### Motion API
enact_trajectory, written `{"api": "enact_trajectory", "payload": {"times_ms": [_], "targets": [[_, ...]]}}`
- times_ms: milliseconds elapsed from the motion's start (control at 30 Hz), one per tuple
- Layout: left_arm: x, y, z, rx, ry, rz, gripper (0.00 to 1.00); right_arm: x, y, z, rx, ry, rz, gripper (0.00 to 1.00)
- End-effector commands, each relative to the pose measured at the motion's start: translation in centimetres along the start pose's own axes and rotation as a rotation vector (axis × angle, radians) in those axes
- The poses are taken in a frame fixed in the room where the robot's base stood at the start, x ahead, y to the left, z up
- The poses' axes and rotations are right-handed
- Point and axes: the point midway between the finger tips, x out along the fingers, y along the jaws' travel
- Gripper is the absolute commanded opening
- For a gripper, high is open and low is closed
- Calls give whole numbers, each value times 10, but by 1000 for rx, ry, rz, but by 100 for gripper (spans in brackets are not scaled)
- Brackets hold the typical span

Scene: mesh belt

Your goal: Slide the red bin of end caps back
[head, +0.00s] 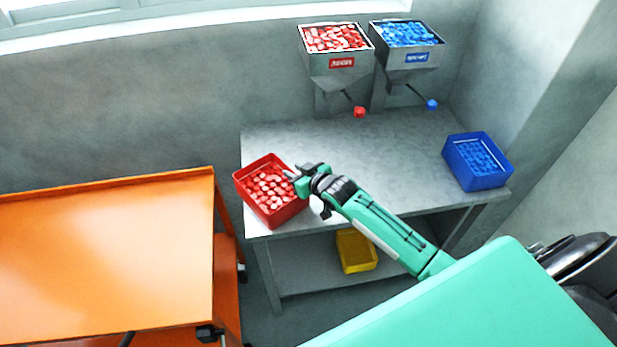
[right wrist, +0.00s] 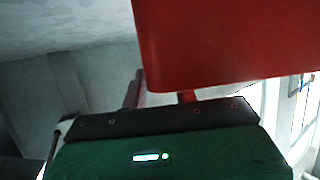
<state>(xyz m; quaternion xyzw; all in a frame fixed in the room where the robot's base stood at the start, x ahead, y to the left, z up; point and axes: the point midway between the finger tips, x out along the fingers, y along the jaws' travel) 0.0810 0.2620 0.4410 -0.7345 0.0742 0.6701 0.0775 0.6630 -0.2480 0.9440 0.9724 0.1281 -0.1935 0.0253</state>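The red bin (head: 240,186), full of red end caps, sits at the left front corner of the grey bench, turned at an angle. My right gripper (head: 292,175) is at the bin's right side, by its upper rim. In the right wrist view the red bin (right wrist: 225,45) fills the upper right, very close. The fingers of my right gripper (right wrist: 162,95) show apart at their bases, but the bin hides part of them. I cannot tell whether they hold its wall. My left gripper is not in view.
The grey bench (head: 390,155) is clear between the red bin and a blue bin (head: 490,183) at the right. Red (head: 340,66) and blue (head: 410,60) hoppers stand behind. An orange cart (head: 110,250) stands left; a yellow bin (head: 357,262) is on the lower shelf.

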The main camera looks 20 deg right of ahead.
Motion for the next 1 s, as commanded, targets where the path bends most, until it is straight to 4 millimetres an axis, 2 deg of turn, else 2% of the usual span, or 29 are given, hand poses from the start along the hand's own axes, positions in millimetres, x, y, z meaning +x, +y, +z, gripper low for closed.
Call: {"api": "enact_trajectory", "payload": {"times_ms": [167, 600, 800, 1000], "targets": [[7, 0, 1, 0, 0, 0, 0, -24, 0, 2, -1, 0, 0, 29], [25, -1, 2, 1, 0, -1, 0, -104, 0, 2, -3, 0, 0, 29], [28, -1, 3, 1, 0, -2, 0, -126, 0, 2, -1, -1, 0, 29], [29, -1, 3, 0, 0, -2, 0, -132, 0, 0, 0, 0, 0, 29]]}}
